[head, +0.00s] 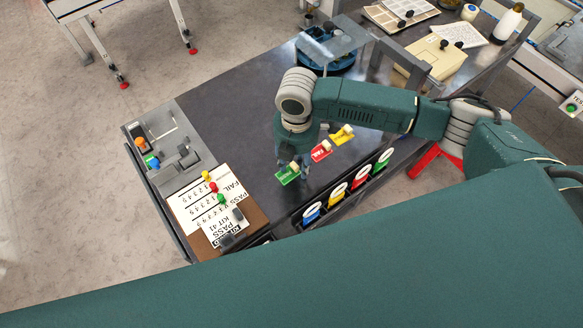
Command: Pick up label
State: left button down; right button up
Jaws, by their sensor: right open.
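Three small coloured labels stand in a slanting row on the dark table (235,110): a green label (288,175), a red label (321,152) with white lettering, and a yellow label (342,135). Each has a pale roll-like piece on it. My right gripper (301,168) points down beside the green label, between it and the red one. Its fingers are small and partly hidden under the wrist. It is open, and no label shows between its fingers. I cannot tell whether it touches the green label. My left gripper is not in view.
A white board (185,207) with PASS and FAIL print and coloured pegs lies at the left end, beside a grey tray (175,130). Several coloured bins (335,194) line the table's near edge. A blue device (330,45) and papers stand at the back.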

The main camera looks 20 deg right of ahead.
aim_at(295, 164)
jog(key=shift+c, duration=0.2)
jog(key=c, duration=0.8)
jog(key=shift+c, duration=0.2)
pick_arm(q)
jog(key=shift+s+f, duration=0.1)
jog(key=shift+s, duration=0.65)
pick_arm(e)
jog(key=shift+r, duration=0.1)
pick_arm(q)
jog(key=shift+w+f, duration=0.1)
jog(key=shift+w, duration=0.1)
pick_arm(e)
notch_tip(295, 164, up, 20)
jog(key=shift+o, duration=0.4)
